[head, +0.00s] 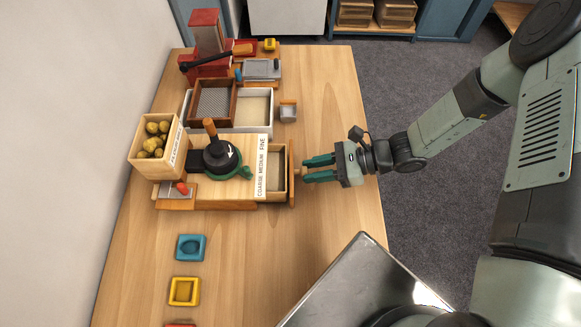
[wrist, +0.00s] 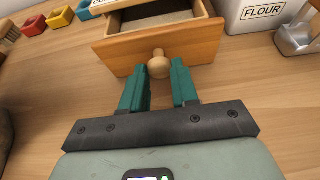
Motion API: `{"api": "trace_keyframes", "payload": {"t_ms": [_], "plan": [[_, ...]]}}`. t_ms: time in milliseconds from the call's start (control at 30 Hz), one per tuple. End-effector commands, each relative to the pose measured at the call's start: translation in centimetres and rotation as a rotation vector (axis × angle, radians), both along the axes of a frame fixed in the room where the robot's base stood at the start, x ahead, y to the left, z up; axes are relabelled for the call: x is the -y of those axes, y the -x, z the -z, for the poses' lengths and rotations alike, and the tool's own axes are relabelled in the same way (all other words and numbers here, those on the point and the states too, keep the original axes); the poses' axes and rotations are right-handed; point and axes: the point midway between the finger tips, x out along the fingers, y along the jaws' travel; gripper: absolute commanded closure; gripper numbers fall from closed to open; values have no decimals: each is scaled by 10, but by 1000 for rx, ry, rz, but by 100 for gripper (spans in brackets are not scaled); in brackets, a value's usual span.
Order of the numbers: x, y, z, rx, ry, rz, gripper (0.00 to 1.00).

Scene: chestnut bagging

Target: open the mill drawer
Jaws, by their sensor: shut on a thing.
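The mill (head: 222,157) stands on the wooden table, with a black and green top, an orange-tipped handle and a label reading coarse, medium, fine. Its drawer (head: 279,172) sticks out of the right side, partly open; in the wrist view the drawer front (wrist: 190,44) and a pale, seemingly empty inside show. A round wooden knob (wrist: 159,66) sits on the drawer front. My gripper (head: 306,169) is at the knob from the right, its green fingers (wrist: 160,85) on either side of it, shut on it.
A box of chestnuts (head: 155,147) stands left of the mill. Behind are a white flour bin (wrist: 258,14), a wooden-framed sieve (head: 213,103) and a red press (head: 208,45). Blue (head: 191,247) and yellow (head: 184,291) square trays lie in front. The table right of the drawer is clear.

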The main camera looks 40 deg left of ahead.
Motion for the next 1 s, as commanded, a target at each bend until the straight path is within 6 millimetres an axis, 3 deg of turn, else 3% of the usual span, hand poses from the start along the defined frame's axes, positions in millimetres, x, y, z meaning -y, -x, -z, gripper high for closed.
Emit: {"api": "trace_keyframes", "payload": {"t_ms": [167,500,533,667,700,1000], "plan": [[20,-23,0,3,0,6,100],[26,-27,1,5,4,4,100],[26,-27,1,6,4,5,70],[26,-27,1,4,4,3,50],[25,-26,0,4,3,3,46],[26,-26,-1,2,2,2,46]]}}
